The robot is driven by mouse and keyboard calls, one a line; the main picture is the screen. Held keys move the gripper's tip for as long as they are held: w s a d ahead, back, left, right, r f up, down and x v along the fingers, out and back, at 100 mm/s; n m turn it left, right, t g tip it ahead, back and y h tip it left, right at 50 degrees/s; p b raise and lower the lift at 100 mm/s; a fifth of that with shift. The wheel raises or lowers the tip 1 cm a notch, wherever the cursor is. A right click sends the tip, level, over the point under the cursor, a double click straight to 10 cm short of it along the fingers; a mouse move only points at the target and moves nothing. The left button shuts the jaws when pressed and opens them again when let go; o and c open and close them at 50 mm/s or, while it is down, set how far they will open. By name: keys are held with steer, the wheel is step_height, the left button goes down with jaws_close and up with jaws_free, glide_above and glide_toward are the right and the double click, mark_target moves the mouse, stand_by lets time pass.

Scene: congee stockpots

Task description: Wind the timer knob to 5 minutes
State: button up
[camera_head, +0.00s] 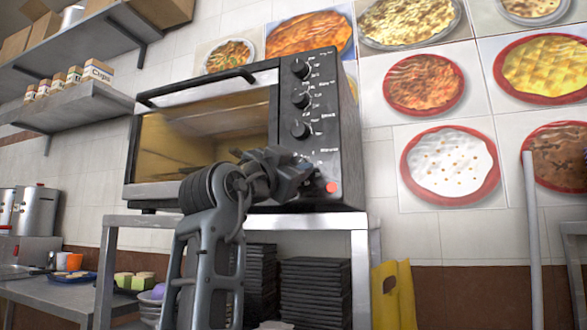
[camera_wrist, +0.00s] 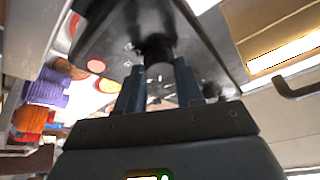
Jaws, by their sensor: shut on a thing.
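A black and steel toaster oven (camera_head: 205,138) has a column of dark knobs on its right-hand panel. The upper knob (camera_head: 301,68), a middle knob (camera_head: 302,100) and a lower knob (camera_head: 301,130) show clear of my gripper. My gripper (camera_head: 299,174) is at the bottom of the panel, left of a red indicator (camera_head: 332,187), and hides the bottom knob from the head camera. In the wrist view my gripper's fingers (camera_wrist: 160,85) stand on both sides of a round dark knob (camera_wrist: 158,70), shut on it. The knob's pointer and dial marks cannot be read.
The oven stands on a metal table (camera_head: 360,222) with stacks of dark trays (camera_head: 315,285) underneath. The oven door handle (camera_head: 197,88) juts out to the left of the panel. A yellow folded sign (camera_head: 393,295) stands at the lower right. Wall shelves (camera_head: 75,105) hang at the left.

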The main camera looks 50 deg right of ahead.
steer(key=o, duration=1)
steer(key=shift+v, duration=3.9)
